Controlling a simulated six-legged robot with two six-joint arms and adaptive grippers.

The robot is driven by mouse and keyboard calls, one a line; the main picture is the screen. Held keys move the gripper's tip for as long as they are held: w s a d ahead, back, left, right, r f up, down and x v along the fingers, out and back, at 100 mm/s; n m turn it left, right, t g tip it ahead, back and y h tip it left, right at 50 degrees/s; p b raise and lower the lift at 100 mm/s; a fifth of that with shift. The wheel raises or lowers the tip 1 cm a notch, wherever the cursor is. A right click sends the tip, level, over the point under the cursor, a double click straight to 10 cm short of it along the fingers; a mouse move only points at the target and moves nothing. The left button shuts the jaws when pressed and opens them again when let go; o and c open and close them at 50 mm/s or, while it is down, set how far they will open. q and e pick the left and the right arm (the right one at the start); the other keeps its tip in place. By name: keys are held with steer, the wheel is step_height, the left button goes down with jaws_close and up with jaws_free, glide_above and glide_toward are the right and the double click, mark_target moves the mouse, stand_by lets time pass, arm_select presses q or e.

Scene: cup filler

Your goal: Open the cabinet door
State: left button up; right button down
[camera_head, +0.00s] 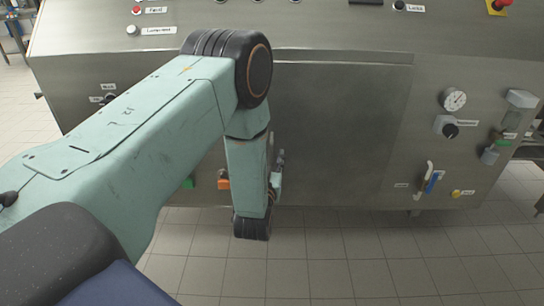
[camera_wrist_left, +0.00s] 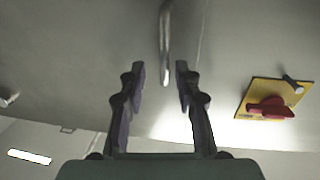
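The cabinet door (camera_head: 340,130) is a flat grey steel panel on the front of the machine, and it looks shut. My left arm hangs down in front of its left part and hides some of it. In the left wrist view a slim metal handle (camera_wrist_left: 165,45) runs down from the top edge. My left gripper (camera_wrist_left: 160,75) is open, and the handle's lower end shows between its fingertips. I cannot tell whether the fingers touch it. In the head view the left gripper is mostly hidden behind my forearm. My right gripper is not in view.
A red switch on a yellow plate (camera_wrist_left: 268,105) is to the right in the left wrist view. In the head view a pressure gauge (camera_head: 453,99), a black knob (camera_head: 450,131) and a blue-handled valve (camera_head: 434,181) sit right of the door. The tiled floor (camera_head: 350,265) in front is clear.

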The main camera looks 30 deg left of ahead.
arm_select(q)
steer(key=shift+x, duration=0.85)
steer(key=shift+c, duration=0.4)
jaws_close()
steer(key=shift+d, duration=0.1)
